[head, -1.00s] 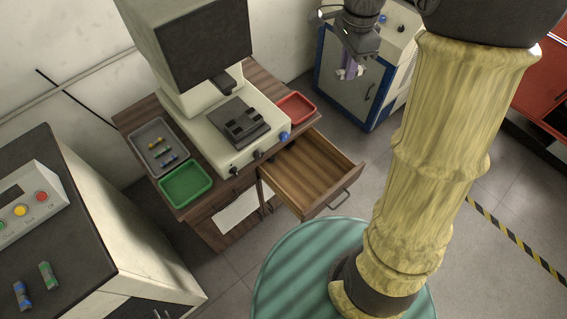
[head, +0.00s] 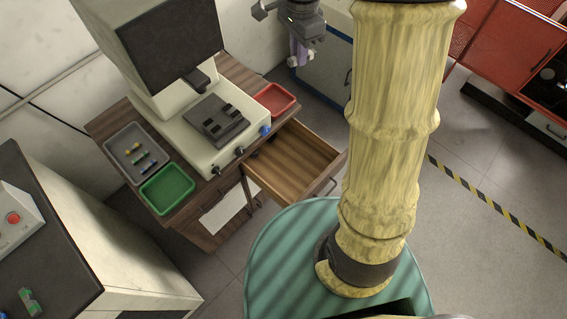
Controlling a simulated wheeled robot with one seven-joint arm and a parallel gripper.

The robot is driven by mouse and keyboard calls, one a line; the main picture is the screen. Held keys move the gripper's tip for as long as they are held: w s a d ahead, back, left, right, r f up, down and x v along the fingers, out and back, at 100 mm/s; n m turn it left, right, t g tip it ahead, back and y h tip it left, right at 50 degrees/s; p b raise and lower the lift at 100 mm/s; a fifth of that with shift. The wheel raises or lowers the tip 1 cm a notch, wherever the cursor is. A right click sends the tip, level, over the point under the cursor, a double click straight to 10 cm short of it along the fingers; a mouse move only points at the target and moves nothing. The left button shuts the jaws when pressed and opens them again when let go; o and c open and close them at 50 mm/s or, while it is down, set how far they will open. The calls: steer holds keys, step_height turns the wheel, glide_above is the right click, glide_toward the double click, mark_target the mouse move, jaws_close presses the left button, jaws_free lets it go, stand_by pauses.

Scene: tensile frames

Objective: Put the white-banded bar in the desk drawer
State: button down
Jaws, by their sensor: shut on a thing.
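My gripper (head: 301,55) hangs at the top centre, pointing down, with purplish fingers. It is shut on a small bar with whitish parts (head: 292,61) showing beside the fingers, which I take to be the white-banded bar. The bar is small, and the fingers partly hide it. The desk drawer (head: 292,160) is pulled open at the right front of the brown wooden desk (head: 236,75); the visible part of its inside looks empty. The gripper is up and behind the drawer in the picture, apart from it.
A testing machine (head: 190,125) stands on the desk, with a red tray (head: 276,99), a green tray (head: 167,189) and a grey tray (head: 122,160) of small bars around it. A blue-framed cabinet (head: 325,80) stands behind the gripper. A bench (head: 50,240) is at left.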

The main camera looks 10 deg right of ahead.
step_height(320, 180, down, 24)
steer(key=w+n+b, duration=0.1)
steer(key=w+b, duration=0.1)
steer(key=b, duration=1.1)
steer(key=n+b, duration=0.2)
steer(key=b, duration=1.2)
glide_above(294, 173)
step_height(294, 173, down, 26)
steer(key=shift+f, duration=3.1)
steer(key=shift+f+b, duration=0.45)
steer(key=shift+f, duration=1.45)
steer(key=shift+s, duration=0.1)
